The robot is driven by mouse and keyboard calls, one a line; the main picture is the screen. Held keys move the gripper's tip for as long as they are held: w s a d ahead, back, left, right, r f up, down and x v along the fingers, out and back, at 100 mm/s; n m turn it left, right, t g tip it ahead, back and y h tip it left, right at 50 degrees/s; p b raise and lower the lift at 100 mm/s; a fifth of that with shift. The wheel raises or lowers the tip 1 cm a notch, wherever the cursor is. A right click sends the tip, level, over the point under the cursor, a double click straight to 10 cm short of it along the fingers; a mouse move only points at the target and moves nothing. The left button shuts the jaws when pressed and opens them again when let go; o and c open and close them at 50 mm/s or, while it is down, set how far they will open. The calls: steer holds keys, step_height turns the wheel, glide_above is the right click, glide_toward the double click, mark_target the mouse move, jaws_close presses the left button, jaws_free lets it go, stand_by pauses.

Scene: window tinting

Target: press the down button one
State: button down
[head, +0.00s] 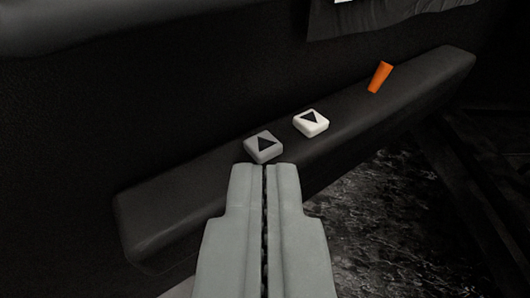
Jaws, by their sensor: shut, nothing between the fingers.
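Two square buttons sit on the dark armrest (180,205). The right button (311,123) is white, with a black triangle that looks to point down. The left button (264,148) is greyer, with a black triangle that looks to point up. My gripper (265,168) is shut and empty, its grey fingers side by side. Its tips lie just in front of the left button in the picture and below and left of the down button. The tips cover or border the left button's lower edge; I cannot tell whether they touch it. The down button is in full view.
An orange tapered piece (379,77) stands on the armrest to the right of the buttons. A dark panel (150,120) rises behind the armrest. A dark crumpled sheet (385,15) hangs at the top. Mottled dark floor (385,220) lies at the lower right.

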glide_above(264, 152)
steer(key=f+v, duration=0.1)
steer(key=v, duration=0.1)
steer(key=shift+s+f, duration=0.15)
steer(key=shift+f, duration=0.85)
steer(key=shift+w+f, duration=0.3)
steer(key=shift+f, duration=1.75)
